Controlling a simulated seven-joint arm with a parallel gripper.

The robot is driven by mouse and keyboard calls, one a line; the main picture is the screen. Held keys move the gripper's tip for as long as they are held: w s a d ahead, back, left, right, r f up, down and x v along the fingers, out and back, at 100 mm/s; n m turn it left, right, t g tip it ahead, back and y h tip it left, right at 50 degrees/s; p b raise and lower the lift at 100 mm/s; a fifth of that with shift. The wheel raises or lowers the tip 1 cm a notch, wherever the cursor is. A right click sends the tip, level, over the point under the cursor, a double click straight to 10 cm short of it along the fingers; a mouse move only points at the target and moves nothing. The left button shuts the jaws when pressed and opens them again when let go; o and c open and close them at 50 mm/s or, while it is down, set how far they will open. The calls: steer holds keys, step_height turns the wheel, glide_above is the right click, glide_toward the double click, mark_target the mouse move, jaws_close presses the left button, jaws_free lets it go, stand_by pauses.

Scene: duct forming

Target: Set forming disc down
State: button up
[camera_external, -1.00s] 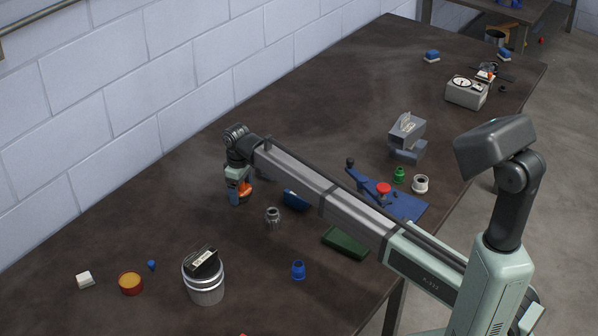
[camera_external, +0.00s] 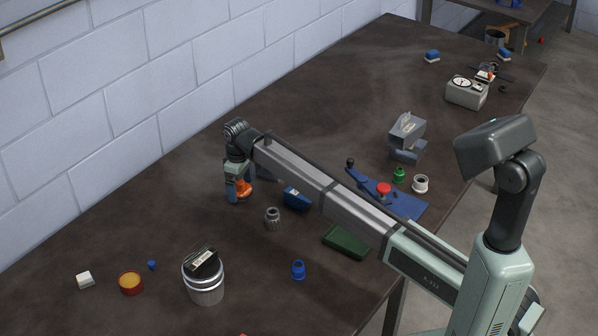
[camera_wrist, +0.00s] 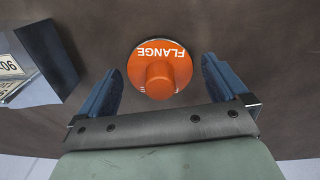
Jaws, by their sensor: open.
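The forming disc is an orange round piece with a central knob and the word FLANGE on it. In the wrist view the forming disc (camera_wrist: 160,72) lies flat on the dark table between my two blue fingers, with a gap on each side. My gripper (camera_wrist: 160,85) is open around it and points down. In the external view my gripper (camera_external: 238,196) is low over the table, and the orange disc (camera_external: 244,188) shows partly behind its fingers.
A grey-blue block (camera_wrist: 45,60) with a label stands left of my gripper in the wrist view. In the external view a blue box (camera_external: 297,198), a grey metal fitting (camera_external: 273,218) and a metal can (camera_external: 204,283) stand nearby.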

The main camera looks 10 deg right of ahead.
mark_target(240, 182)
step_height(240, 182, up, 10)
steer(key=shift+r, duration=0.1)
stand_by(0.4)
